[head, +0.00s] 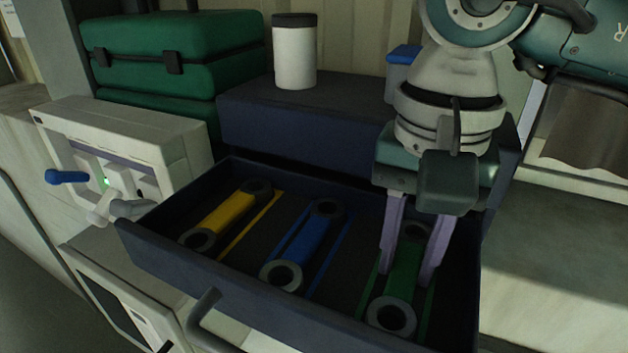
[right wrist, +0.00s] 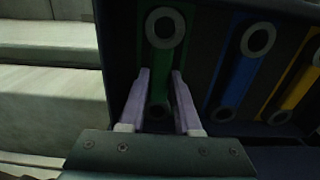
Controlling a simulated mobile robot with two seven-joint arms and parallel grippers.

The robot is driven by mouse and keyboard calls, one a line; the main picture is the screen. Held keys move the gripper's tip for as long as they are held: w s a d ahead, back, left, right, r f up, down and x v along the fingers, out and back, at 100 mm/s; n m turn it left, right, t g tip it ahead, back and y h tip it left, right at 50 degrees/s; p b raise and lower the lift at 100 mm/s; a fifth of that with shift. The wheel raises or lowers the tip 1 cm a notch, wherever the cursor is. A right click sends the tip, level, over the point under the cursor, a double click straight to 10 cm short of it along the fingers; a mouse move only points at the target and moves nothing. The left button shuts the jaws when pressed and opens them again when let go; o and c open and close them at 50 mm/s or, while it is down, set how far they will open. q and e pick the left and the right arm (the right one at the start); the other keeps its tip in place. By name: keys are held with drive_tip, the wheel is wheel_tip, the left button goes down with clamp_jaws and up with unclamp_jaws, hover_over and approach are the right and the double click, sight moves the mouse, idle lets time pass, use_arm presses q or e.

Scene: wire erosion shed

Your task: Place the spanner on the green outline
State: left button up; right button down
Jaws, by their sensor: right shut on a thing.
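The green spanner (head: 404,270), with grey ring ends, lies in line with the green outline (head: 429,305) at the right of the open drawer (head: 160,263). Green lines show on both sides of it; I cannot tell whether it touches the drawer floor. My right gripper (head: 407,279) points down, shut on the green handle, one pale purple finger on each side. In the right wrist view the spanner (right wrist: 160,58) runs between the fingers (right wrist: 160,73), its near end partly hidden. My left gripper is out of view.
A blue spanner (head: 303,243) and a yellow spanner (head: 228,213) lie left of the green one by matching coloured lines. The drawer walls are close around. Behind stand a white jar (head: 295,55) and a green case (head: 180,50). A white box with a blue-handled lever (head: 66,177) is at left.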

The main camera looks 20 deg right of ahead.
sight(404, 267)
drive_tip(key=c, duration=0.6)
unclamp_jaws()
drive_tip(key=shift+r+p, duration=0.2)
drive_tip(key=shift+p, duration=0.1)
wheel_tip(404, 267, up, 6)
drive_tip(key=b, duration=0.4)
drive_tip(key=shift+w, duration=0.1)
drive_tip(key=shift+r, duration=2.9)
